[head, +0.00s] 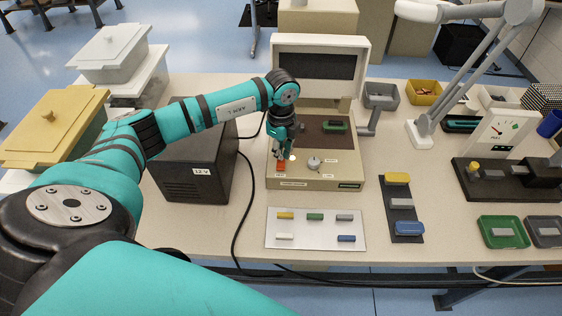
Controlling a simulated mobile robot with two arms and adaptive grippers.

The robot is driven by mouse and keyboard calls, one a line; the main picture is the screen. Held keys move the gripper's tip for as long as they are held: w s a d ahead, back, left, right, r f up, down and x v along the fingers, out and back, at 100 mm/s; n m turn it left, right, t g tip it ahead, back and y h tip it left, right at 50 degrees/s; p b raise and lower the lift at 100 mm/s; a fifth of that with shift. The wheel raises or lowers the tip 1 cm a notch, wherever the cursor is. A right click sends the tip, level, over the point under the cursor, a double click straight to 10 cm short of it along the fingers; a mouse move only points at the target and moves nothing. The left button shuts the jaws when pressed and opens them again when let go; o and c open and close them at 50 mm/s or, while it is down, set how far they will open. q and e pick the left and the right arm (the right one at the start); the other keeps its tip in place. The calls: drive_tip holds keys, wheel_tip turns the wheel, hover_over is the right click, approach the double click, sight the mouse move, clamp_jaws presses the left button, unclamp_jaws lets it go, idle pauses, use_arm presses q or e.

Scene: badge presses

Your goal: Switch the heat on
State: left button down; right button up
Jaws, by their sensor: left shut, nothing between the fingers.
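The badge press (342,177) is a beige box near the middle of the table with its lid raised at the back. An orange-red switch (281,167) sits on the left of its front panel, with a small label below it. A bright round spot (292,158) and a grey knob (314,163) are to the right of the switch. My left gripper (281,157) is shut and empty, pointing down right at the switch. Its fingertips hide part of the switch, and I cannot tell whether they touch it. My right gripper is not in view.
A black 12 V box (190,170) stands left of the press under my left arm. A white plate (315,240) with coloured bars lies in front. A lamp (431,130), a gauge device (497,130) and trays (503,232) stand to the right.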

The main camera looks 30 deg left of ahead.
use_arm(q)
drive_tip(key=shift+r+p, duration=1.95)
drive_tip(key=shift+r, duration=0.95)
